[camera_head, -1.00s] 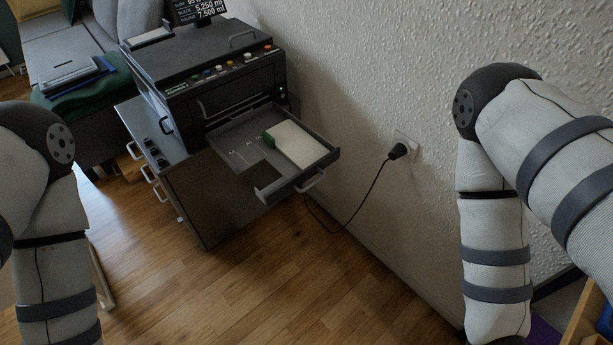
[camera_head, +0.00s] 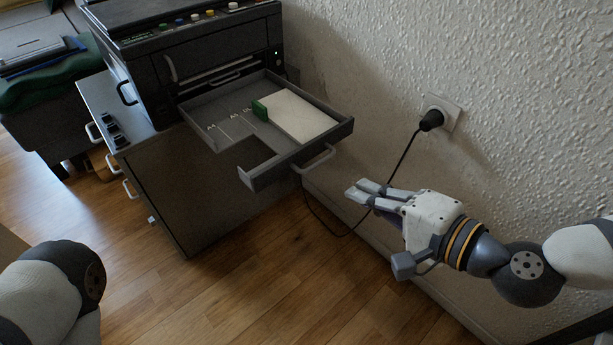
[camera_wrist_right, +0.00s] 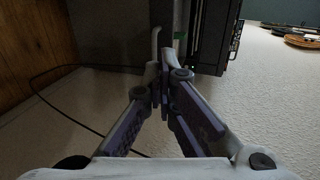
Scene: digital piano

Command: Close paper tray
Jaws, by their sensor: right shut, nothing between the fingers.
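The paper tray (camera_head: 340,131) is pulled well out of the front of the black printer (camera_head: 225,45). It is dark grey, with a light handle (camera_head: 318,160) on its front wall. A stack of white paper (camera_head: 298,114) lies in it beside a green guide (camera_head: 260,110). My right gripper (camera_head: 358,192) is shut and empty, in front of the tray and to the right of the handle, apart from it. In the right wrist view the shut fingers (camera_wrist_right: 167,88) point toward the tray front, partly covering it. My left gripper is out of view; only part of my left arm shows.
The printer stands on a dark cabinet (camera_head: 190,185) with side handles. A textured wall with a socket and black plug (camera_head: 431,120) is close on the right. The cable hangs behind my right gripper. The wooden floor in front is clear.

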